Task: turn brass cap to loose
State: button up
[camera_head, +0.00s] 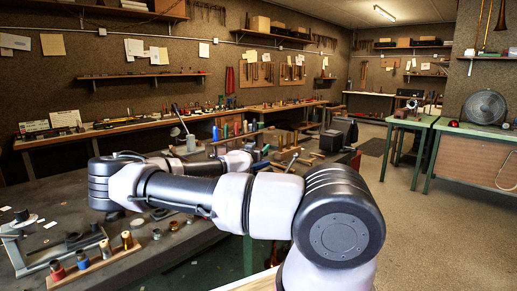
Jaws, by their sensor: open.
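A brass-coloured piece (127,240) stands upright on a wooden strip (95,268) at the near left of the dark workbench. A second brass or copper-toned piece (105,249) stands beside it on the strip. I cannot tell which piece, if either, is the brass cap. A grey metal fixture (35,262) with a round disc lies just left of and behind the strip. My arm reaches left across the bench and bends back towards the middle. Its far end is partly hidden behind the nearer links, and I cannot make out my gripper's fingers.
Small round parts lie on the bench (60,195) near the fixture. A lamp (183,125), bottles and hand tools stand behind my arm. A shelf bench runs along the back wall. A green-legged table (470,130) with a fan (484,107) stands at right. The floor (430,235) there is clear.

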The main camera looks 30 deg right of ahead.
grip_shut()
jog(key=shift+n+t+y, duration=0.3)
jog(key=shift+t+y, duration=0.1)
jog(key=shift+y, duration=0.1)
